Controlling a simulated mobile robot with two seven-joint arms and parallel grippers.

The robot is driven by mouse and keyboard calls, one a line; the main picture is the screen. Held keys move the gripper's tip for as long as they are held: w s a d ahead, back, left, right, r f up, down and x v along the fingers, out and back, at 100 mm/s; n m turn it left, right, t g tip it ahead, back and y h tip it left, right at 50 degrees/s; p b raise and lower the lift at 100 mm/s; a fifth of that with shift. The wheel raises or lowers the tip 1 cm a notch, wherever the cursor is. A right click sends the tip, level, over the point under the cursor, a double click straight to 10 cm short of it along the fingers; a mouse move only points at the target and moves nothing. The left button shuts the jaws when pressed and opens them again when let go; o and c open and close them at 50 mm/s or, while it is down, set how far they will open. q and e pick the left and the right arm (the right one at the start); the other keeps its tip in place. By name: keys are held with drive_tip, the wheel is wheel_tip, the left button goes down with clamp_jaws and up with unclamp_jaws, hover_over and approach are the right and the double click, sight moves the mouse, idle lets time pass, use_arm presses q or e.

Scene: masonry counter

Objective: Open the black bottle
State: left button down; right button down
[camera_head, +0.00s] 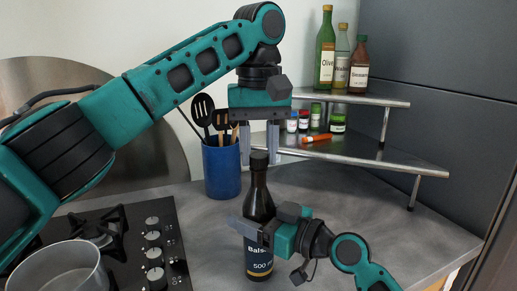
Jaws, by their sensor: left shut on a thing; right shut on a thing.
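The black bottle (258,201) stands upright on the grey counter, with its dark cap (259,155) at the top of the neck. The lower label shows "Bals" and "500 m". My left gripper (259,155) points straight down from above, its fingers on either side of the cap, shut on it. My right gripper (252,228) comes in from the lower right and is shut on the bottle's body. One of its fingers crosses the front of the bottle and hides part of it.
A blue utensil holder (221,172) stands behind left of the bottle. A metal corner shelf (405,165) with oil bottles (326,50) and small jars (338,123) is behind right. A hob (135,235) with a pot (58,270) lies left. Counter right of the bottle is clear.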

sight(259, 155)
use_arm(q)
drive_tip(key=n, duration=0.5)
drive_tip(key=shift+n, duration=0.4)
drive_tip(key=n, duration=0.6)
drive_tip(key=shift+n, duration=0.4)
drive_tip(key=shift+r, duration=0.15)
drive_tip(key=shift+r, duration=1)
drive_tip(key=shift+r, duration=2)
use_arm(e)
drive_tip(key=shift+c, duration=0.2)
unclamp_jaws()
